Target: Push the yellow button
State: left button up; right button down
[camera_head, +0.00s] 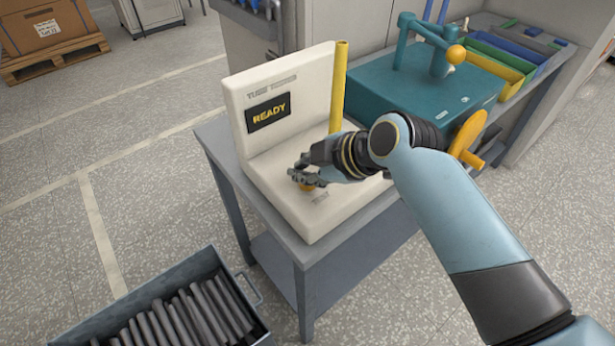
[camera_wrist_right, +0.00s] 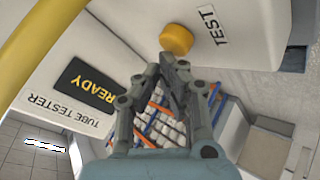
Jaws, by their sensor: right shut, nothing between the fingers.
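The yellow button (camera_head: 306,187) sits on the flat base of the cream tube tester (camera_head: 277,189), beside a label. My right gripper (camera_head: 300,172) is shut and empty, with its fingertips right by the button and partly covering it in the head view. In the right wrist view the round yellow button (camera_wrist_right: 176,39) shows just beyond the closed fingertips (camera_wrist_right: 168,62), near the word TEST. I cannot tell whether the tips touch it. The tester's display (camera_head: 269,113) reads READY. My left gripper is not in view.
A yellow upright post (camera_head: 338,88) stands on the tester beside my right wrist. A teal machine (camera_head: 420,88) with a yellow handwheel (camera_head: 467,135) is to the right. A grey bin of dark tubes (camera_head: 205,259) stands at lower left. Open floor lies left.

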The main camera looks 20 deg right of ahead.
jog(key=shift+f+b, duration=0.35)
jog(key=shift+f, duration=0.2)
dwell(0.5)
dwell(0.4)
jog(key=shift+r+p, duration=1)
jog(key=shift+p, duration=0.05)
notch_tip(320, 180, up, 5)
jog(key=p, duration=0.5)
dwell(0.3)
